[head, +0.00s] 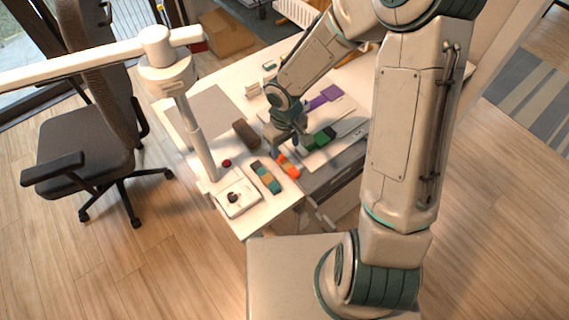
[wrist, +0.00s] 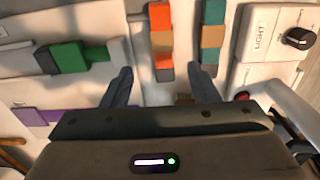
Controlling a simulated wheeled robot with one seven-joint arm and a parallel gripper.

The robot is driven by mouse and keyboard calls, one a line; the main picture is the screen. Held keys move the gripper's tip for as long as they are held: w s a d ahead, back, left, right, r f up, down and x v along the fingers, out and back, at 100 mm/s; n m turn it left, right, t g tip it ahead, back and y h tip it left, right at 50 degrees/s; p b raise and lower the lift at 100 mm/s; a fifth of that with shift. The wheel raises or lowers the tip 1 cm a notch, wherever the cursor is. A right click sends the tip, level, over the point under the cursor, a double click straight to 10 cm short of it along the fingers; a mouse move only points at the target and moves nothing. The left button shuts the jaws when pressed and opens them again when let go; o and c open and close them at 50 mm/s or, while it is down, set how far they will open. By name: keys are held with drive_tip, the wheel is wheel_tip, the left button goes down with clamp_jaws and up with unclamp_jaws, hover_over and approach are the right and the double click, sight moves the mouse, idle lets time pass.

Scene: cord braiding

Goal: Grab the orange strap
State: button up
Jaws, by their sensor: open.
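The orange strap (head: 290,170) lies on the white table, beside a teal-and-tan strap and partly hidden by my gripper in the head view. In the wrist view the orange strap (wrist: 160,16) is a narrow upright strip with orange ends and a brownish middle. My gripper (wrist: 162,88) is open and empty. Its two dark fingers stand apart to either side of the strap's lower end, as seen in the wrist view. I cannot tell how high the fingertips are above it. In the head view my gripper (head: 285,142) is over the table just behind the strap.
A teal-and-tan strap (wrist: 212,38) lies close to the right. A white control box (wrist: 272,48) with a black knob is beyond it. A green block (wrist: 76,57) and a purple piece (wrist: 62,114) are left. A brown roll (head: 245,134) lies near my gripper.

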sight(284, 162)
drive_tip(key=shift+s+a+f, duration=0.1)
drive_tip(key=shift+s+f, duration=0.05)
drive_tip(key=shift+f, duration=1.6)
drive_tip(key=shift+s+f, duration=0.1)
drive_tip(key=shift+f, duration=1.6)
drive_tip(key=c, duration=1.1)
